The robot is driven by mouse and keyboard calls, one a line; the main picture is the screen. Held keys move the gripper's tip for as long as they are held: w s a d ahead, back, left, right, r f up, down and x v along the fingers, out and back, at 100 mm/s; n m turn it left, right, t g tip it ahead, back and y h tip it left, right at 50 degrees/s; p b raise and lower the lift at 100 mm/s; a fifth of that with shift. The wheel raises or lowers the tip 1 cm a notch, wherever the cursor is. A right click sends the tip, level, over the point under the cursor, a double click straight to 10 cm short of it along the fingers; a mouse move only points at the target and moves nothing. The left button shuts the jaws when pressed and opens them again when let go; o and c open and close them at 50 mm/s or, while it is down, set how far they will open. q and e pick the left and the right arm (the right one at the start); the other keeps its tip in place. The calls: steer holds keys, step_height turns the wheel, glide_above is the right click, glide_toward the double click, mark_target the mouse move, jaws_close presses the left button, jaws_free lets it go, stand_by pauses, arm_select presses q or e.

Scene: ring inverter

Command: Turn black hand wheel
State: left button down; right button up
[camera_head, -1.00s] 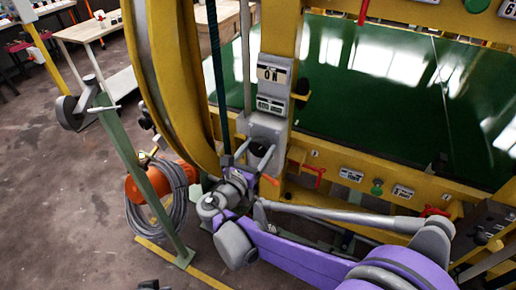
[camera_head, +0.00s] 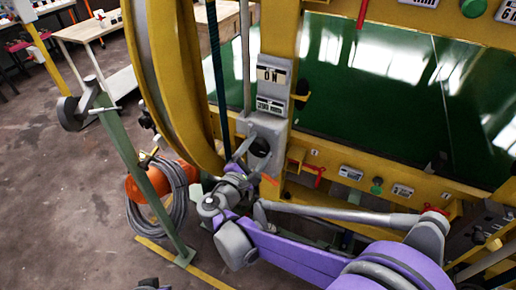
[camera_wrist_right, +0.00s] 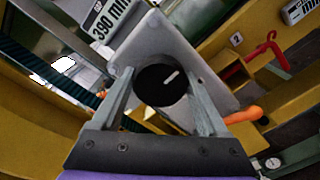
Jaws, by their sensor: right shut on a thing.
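The black hand wheel (camera_head: 260,147) is a round knob on a grey box below the "ON" label on the yellow frame. In the right wrist view the wheel (camera_wrist_right: 152,88) faces me, with a white mark pointing to the upper right. My right gripper (camera_head: 250,150) is at the wheel, its two fingers on either side of the rim. In the wrist view the gripper (camera_wrist_right: 160,84) is shut on the wheel. In the head view a finger and the wrist hide part of the box.
A large yellow ring (camera_head: 165,80) stands just left of the wheel. Red handles (camera_head: 319,176) and a green knob (camera_head: 377,186) line the frame to the right. A green post (camera_head: 150,190) with coiled grey cable (camera_head: 160,212) stands at left. The floor further left is open.

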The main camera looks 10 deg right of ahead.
steer(key=m, duration=0.7)
steer(key=shift+p, duration=0.3)
steer(key=m, duration=0.7)
steer(key=shift+m+p, duration=0.3)
steer(key=shift+p, duration=0.05)
steer(key=m, duration=0.6)
steer(key=shift+p, duration=0.35)
steer(key=m, duration=0.3)
steer(key=shift+m, duration=0.4)
steer(key=shift+m+p, duration=0.45)
steer(key=shift+m, duration=1.25)
